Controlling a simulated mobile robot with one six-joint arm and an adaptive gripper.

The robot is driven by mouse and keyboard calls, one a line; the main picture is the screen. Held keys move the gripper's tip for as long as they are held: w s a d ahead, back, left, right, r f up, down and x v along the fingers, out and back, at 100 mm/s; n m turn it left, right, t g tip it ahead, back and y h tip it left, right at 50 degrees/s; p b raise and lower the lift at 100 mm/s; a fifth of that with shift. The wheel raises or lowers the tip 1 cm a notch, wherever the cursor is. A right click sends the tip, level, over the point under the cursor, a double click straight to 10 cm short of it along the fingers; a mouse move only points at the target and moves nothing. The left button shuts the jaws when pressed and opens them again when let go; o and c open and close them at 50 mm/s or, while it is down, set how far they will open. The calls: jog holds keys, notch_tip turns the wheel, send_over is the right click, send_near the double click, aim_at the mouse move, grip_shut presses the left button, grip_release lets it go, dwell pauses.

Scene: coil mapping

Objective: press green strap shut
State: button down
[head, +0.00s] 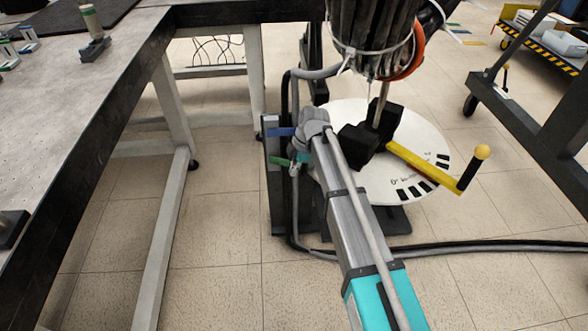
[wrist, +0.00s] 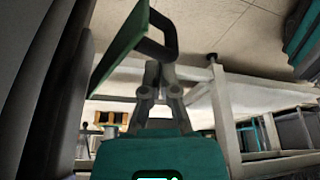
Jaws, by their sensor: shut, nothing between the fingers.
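The green strap (head: 279,161) is on the dark upright post (head: 276,200), beside the grey cable that runs down it. In the wrist view the green strap (wrist: 120,42) is a slanting flat band at upper left, with a dark curved loop at its right side. My gripper (wrist: 158,68) is shut and empty, its fingertips close below that loop. I cannot tell whether they touch. In the head view my gripper (head: 296,168) is small and partly hidden by my wrist, close to the strap. Whether the strap is fastened is not clear.
A blue strap (head: 281,131) sits higher on the post. A white round disc (head: 425,150) with a yellow crank (head: 425,165) stands to the right, under a hanging black cable bundle (head: 370,40). A workbench (head: 130,60) is at left. The grey cable (head: 460,247) trails right across open floor.

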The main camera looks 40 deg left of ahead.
notch_tip(320, 180, up, 9)
jog(key=p, duration=0.9)
jog(key=shift+s+d, duration=0.15)
jog(key=shift+d, duration=0.05)
jog(key=shift+d+r, duration=0.1)
dwell(0.5)
jog(key=w+d+m+t, duration=0.1)
jog(key=w+d+m, duration=0.35)
jog(key=d, duration=0.65)
jog(key=w+d+m, duration=0.4)
jog(key=d+m, duration=0.2)
jog(key=d, duration=0.6)
jog(key=w+d+m+t, duration=0.1)
jog(key=w+d+m, duration=0.4)
jog(key=d, duration=0.6)
jog(key=s+d+m, duration=0.2)
jog(key=d+m, duration=0.6)
jog(key=d, duration=0.7)
jog(key=s+d+f+m+t+h, duration=0.1)
jog(key=s+d+m, duration=0.2)
jog(key=d+m, duration=0.5)
jog(key=d, duration=0.8)
jog(key=shift+s, duration=0.35)
